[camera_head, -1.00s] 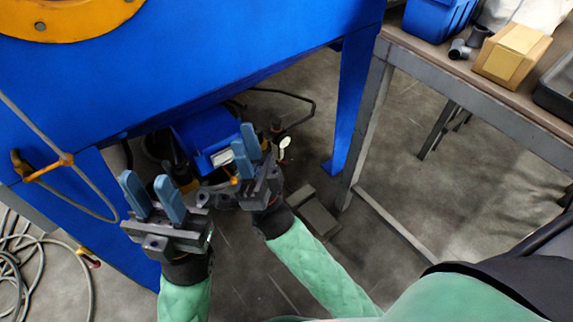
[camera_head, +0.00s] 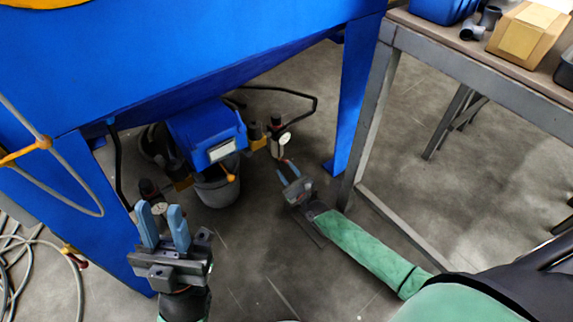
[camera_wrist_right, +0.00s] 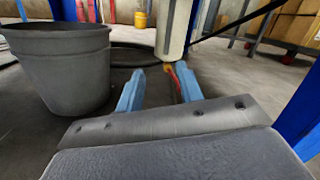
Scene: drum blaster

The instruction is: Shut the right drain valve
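The right drain valve (camera_wrist_right: 168,71) shows in the right wrist view as a small yellow fitting with a thin red lever, under a pale upright cylinder (camera_wrist_right: 175,28). In the head view only a small reddish bit of the valve (camera_head: 287,161) shows, below a round gauge (camera_head: 284,138). My right gripper (camera_head: 287,171) is open just below and in front of it. In the right wrist view the valve and lever lie between or just beyond the fingertips (camera_wrist_right: 160,76), nearer the right finger; contact cannot be told.
A dark bucket (camera_head: 215,190) stands left of my right gripper, beneath a blue box (camera_head: 206,135). The blue machine's leg (camera_head: 352,95) and a grey workbench (camera_head: 368,120) stand to the right. A hose (camera_head: 70,205) hangs at left. Open floor lies in front.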

